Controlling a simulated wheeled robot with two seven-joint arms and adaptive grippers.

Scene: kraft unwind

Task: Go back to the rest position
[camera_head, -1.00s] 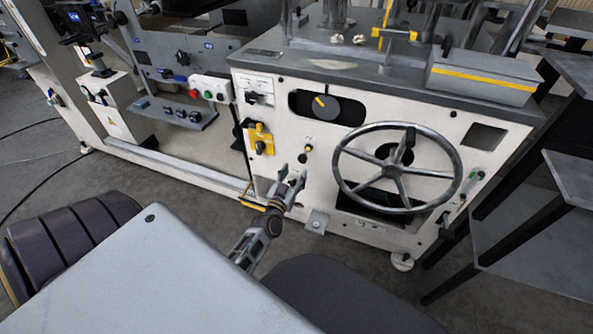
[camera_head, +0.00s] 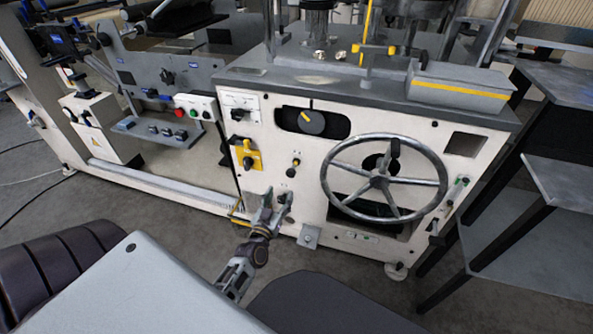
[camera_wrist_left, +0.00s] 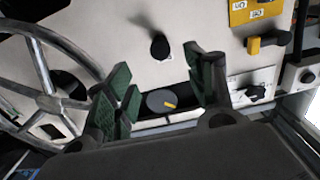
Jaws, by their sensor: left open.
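My left gripper (camera_head: 277,197) is open and empty in front of the cream machine's front panel (camera_head: 272,170), left of the handwheel (camera_head: 385,178). In the left wrist view its two green-padded fingers (camera_wrist_left: 162,85) stand wide apart with nothing between them. Past the fingers show a black knob (camera_wrist_left: 160,47) and a grey dial with a yellow mark (camera_wrist_left: 160,101). I cannot tell from the frames whether a fingertip touches the panel. My right gripper does not show in either view.
The yellow switch (camera_head: 246,156) and small yellow-topped knob (camera_head: 294,163) sit on the panel above my left gripper. Dark shelves (camera_head: 540,240) stand at the right. Open grey floor (camera_head: 185,215) lies left of my left arm.

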